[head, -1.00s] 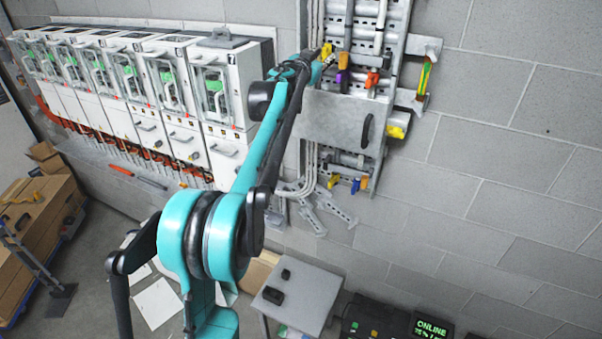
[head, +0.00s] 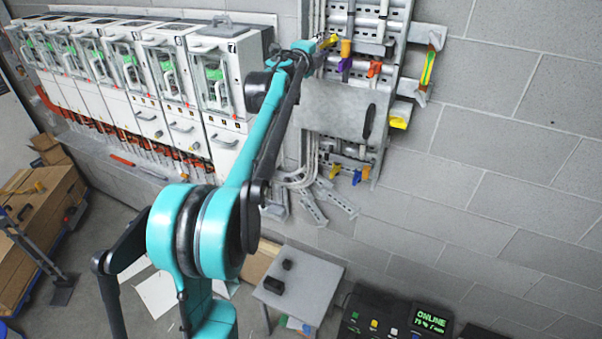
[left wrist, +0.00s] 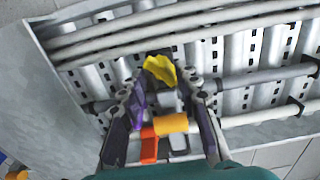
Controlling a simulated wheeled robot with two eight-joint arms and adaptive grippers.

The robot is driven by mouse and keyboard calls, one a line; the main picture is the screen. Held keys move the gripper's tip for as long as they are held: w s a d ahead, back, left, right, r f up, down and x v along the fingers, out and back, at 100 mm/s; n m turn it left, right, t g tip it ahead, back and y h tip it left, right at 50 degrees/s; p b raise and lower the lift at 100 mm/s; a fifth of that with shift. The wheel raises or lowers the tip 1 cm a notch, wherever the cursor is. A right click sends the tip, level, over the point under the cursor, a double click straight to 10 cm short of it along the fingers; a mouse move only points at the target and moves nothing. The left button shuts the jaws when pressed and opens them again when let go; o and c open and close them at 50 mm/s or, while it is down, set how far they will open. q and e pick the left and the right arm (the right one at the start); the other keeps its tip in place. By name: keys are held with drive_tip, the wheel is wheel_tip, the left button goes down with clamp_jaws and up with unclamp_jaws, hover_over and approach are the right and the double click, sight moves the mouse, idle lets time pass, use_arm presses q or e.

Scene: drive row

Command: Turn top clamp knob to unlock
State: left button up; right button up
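A yellow clamp knob (head: 329,41) sits at the top left of the metal clamp panel and looks slanted. My left gripper (head: 319,54) is at this knob, just below and left of it. In the left wrist view, the yellow knob (left wrist: 160,69) lies between and slightly beyond the fingertips of my left gripper (left wrist: 167,84). The fingers are spread, with a gap showing on the right of the knob; I cannot tell whether either finger touches it. My right gripper is not in view.
A purple knob (head: 345,66), an orange-yellow knob (head: 346,47) and a red-orange knob (head: 375,68) crowd the panel close by. A grey cover plate (head: 340,110) sits below. Cables run past the panel's left side. White drive cabinets (head: 225,90) stand to the left.

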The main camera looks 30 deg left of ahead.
use_arm(q)
drive_tip(key=s+b, duration=0.2)
drive_tip(key=s, duration=0.4)
drive_tip(key=s+d+f+n+g+y+b, duration=0.1)
drive_tip(key=s+f+n+b, duration=0.3)
drive_tip(key=f, duration=0.5)
drive_tip(key=s+d+f+n+g+y+b, duration=0.1)
drive_tip(key=s+f+n+b, duration=0.3)
drive_tip(key=f+b, duration=0.5)
drive_tip(key=s+d+f+n+g+y+b, duration=0.1)
drive_tip(key=s+d+f+n+y+b, duration=0.2)
drive_tip(key=s+f+b, duration=0.4)
wheel_tip(320, 180, down, 4)
drive_tip(key=shift+s+n+y, duration=0.25)
drive_tip(key=shift+n+y, duration=0.05)
drive_tip(key=shift+n, duration=0.4)
drive_tip(key=shift+f, duration=0.1)
